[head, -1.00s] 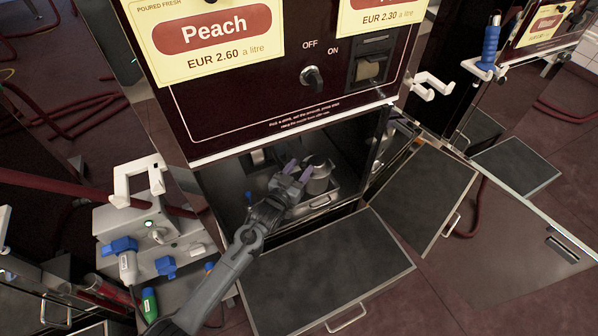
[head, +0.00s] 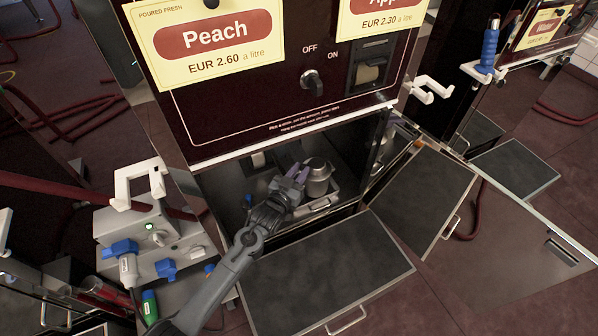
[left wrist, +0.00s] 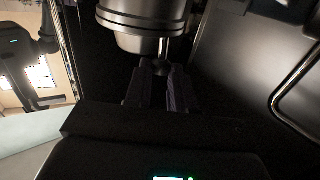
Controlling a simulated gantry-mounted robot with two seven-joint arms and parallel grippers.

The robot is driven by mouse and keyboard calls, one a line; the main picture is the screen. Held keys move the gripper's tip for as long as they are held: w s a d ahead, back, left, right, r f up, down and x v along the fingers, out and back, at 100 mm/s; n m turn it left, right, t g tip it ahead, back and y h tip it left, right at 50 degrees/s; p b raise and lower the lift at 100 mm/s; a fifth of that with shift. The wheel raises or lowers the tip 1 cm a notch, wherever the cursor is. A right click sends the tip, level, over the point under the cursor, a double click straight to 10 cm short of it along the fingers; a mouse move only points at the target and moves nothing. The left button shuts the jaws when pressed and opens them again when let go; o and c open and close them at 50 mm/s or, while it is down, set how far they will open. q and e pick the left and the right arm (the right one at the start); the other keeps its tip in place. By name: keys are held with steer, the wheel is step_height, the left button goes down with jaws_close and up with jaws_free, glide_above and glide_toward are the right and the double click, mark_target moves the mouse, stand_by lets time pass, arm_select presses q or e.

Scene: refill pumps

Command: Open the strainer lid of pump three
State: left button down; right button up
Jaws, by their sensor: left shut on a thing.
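The strainer of the pump is a grey metal pot with a round lid (head: 316,164), standing inside the open lower compartment under the Peach panel. Its ringed metal body also shows at the top of the left wrist view (left wrist: 145,20). My left gripper (head: 297,174) reaches into the compartment, just left of the pot. In the left wrist view its dark fingers (left wrist: 162,80) are shut on a thin handle (left wrist: 163,52) that sticks out beside the pot. Part of the handle is hidden between the fingers. The lid looks closed. My right gripper is not in view.
A metal tray (head: 320,203) is under the pot. A grey box with blue knobs (head: 150,235) stands at the left. White hooks (head: 430,88) jut out at the right.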

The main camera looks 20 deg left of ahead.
mark_target(313, 168)
arm_select(q)
steer(key=shift+w+d+r+m+g+y+p, duration=0.35)
steer(key=shift+r+g+p, duration=0.55)
steer(key=shift+p, duration=1.65)
steer(key=shift+w+d+r+m+g+y+p, duration=0.1)
steer(key=shift+w+d+r+m+g+p, duration=0.4)
steer(key=shift+r+p, duration=1.4)
steer(key=shift+w+d+r+m+g+y+p, duration=0.3)
steer(key=shift+w+m+g+p, duration=0.4)
steer(key=shift+p, duration=2.55)
steer(key=shift+d+r+g+p, duration=0.2)
steer(key=shift+g+p, duration=0.2)
steer(key=shift+p, duration=0.25)
steer(key=shift+w+d+g+p, duration=0.2)
steer(key=shift+w+g+p, duration=0.05)
steer(key=shift+g+p, duration=0.05)
steer(key=c, duration=0.9)
jaws_free()
steer(key=shift+c, duration=0.2)
steer(key=shift+s, duration=0.1)
